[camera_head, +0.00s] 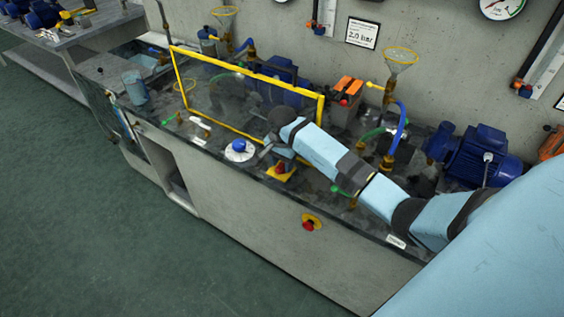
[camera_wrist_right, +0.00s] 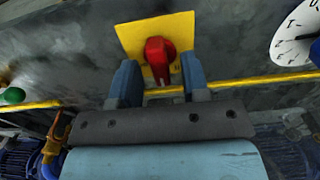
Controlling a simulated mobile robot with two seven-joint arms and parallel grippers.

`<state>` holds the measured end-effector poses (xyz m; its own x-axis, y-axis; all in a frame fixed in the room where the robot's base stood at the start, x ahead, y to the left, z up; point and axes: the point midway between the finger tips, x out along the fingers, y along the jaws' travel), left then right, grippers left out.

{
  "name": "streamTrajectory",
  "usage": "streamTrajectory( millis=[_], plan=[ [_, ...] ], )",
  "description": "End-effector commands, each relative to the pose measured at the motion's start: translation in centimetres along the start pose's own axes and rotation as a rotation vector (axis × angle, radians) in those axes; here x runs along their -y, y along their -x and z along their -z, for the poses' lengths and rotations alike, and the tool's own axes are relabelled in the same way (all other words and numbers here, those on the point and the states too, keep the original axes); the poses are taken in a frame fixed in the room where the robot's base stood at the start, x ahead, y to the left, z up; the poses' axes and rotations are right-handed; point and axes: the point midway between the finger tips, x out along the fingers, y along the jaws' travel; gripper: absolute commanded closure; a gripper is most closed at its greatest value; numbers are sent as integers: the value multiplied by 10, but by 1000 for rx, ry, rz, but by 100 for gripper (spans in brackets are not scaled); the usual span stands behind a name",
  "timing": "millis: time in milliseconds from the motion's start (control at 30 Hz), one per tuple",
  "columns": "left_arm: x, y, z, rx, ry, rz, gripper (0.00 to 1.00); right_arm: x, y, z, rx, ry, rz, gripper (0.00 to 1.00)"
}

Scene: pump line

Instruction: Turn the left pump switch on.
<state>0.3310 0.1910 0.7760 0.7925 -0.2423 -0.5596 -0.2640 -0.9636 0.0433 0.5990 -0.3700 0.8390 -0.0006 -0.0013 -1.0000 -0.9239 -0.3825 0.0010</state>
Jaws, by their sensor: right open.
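The left pump switch is a red knob (camera_wrist_right: 158,58) on a square yellow plate (camera_wrist_right: 132,36), in the top middle of the right wrist view. In the head view the yellow plate (camera_head: 285,174) lies at the front edge of the bench, below the end of my right arm. My right gripper (camera_head: 269,151) is just above it in the head view. In the right wrist view its two blue-grey fingers (camera_wrist_right: 160,72) are apart, one on each side of the red knob. I cannot tell whether either finger touches it. My left gripper is not in view.
A white dial with a blue knob (camera_head: 239,147) sits left of the switch. A yellow frame (camera_head: 214,62) stands behind it, with a blue pump (camera_head: 291,91) beyond. Another blue pump (camera_head: 480,158) stands at the right. A red button (camera_head: 309,225) is on the bench front.

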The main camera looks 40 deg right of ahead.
Motion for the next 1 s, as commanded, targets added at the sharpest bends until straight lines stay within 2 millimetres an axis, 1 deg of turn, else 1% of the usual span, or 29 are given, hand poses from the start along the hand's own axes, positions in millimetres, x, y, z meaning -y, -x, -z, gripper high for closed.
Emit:
streamTrajectory(
  millis=[100, 300, 333, 367, 400, 500, 767, 1000],
  plan=[
    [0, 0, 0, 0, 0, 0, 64, 0, -3, 0, 1, 0, 1, 57],
    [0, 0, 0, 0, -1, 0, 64, 0, -3, 0, 1, 0, 1, 57],
    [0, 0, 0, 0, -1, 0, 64, 0, -3, 0, 1, 0, 1, 62],
    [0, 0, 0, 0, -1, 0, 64, 0, -3, 0, 1, 0, 1, 69],
    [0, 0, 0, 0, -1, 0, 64, 0, -3, 0, 1, 0, 1, 78],
    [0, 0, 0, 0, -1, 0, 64, 0, -3, 0, 1, 0, 1, 100],
    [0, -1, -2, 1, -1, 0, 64, 0, -3, 1, -2, -7, 0, 100],
    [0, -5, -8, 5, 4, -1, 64, -1, -4, 3, -5, -72, 0, 100]
  ],
)
